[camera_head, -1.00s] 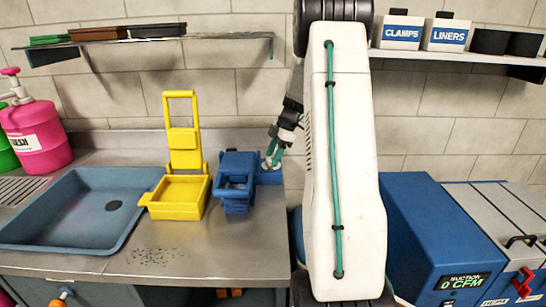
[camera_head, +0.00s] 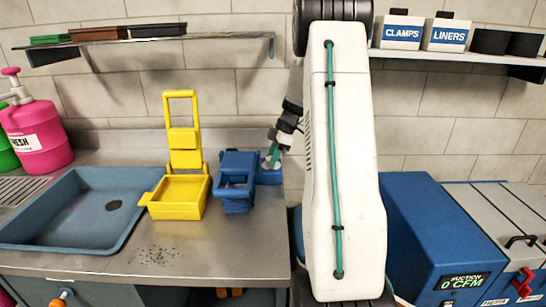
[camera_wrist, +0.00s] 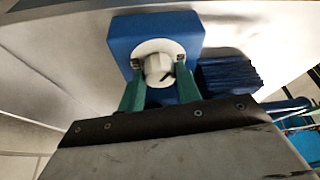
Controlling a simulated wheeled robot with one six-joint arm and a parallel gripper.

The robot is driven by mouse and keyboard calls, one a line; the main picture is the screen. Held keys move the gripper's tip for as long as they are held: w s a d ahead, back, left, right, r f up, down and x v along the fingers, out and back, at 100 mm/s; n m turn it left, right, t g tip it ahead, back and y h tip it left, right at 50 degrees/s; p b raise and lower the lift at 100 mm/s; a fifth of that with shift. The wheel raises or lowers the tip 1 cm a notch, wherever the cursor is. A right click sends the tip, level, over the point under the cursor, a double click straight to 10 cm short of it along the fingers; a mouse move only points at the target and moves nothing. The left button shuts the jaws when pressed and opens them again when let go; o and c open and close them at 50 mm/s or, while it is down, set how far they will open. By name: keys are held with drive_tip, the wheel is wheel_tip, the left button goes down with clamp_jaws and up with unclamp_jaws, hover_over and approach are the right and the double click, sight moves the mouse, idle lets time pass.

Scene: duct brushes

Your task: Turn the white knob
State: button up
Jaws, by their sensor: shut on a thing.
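The white knob (camera_wrist: 158,67) sits on a round white plate on the face of a blue box (camera_wrist: 125,40) in the wrist view. It carries a dark pointer mark that slants toward the lower right of that view. My gripper (camera_wrist: 160,76) has its two green fingers on either side of the knob and is shut on it. In the head view the blue box (camera_head: 268,177) stands at the right end of the steel counter, and my gripper (camera_head: 272,158) reaches down to it from above. The knob is mostly hidden there behind the fingers.
A blue device (camera_head: 237,185) stands directly left of the box, with a yellow one (camera_head: 178,195) and a sink basin (camera_head: 75,215) further left. A blue suction unit (camera_head: 430,230) reading 0 CFM stands at right.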

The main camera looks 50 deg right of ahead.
sight(278, 169)
drive_tip(key=m+h, duration=0.1)
drive_tip(key=m, duration=0.2)
drive_tip(key=m+t, duration=0.1)
drive_tip(key=m, duration=0.1)
drive_tip(key=shift+s+a+r+m+h, duration=0.1)
drive_tip(key=shift+m+h, duration=0.3)
drive_tip(key=m+h, duration=0.1)
drive_tip(key=m, duration=0.1)
drive_tip(key=m+h, duration=0.1)
drive_tip(key=m, duration=0.2)
drive_tip(key=shift+a+t, duration=0.1)
drive_tip(key=shift+t, duration=0.3)
drive_tip(key=o, duration=1)
drive_tip(key=v, duration=0.7)
drive_tip(key=shift+r, duration=0.35)
drive_tip(key=shift+s+a, duration=0.1)
drive_tip(key=shift+s, duration=0.05)
drive_tip(key=shift+m, duration=0.3)
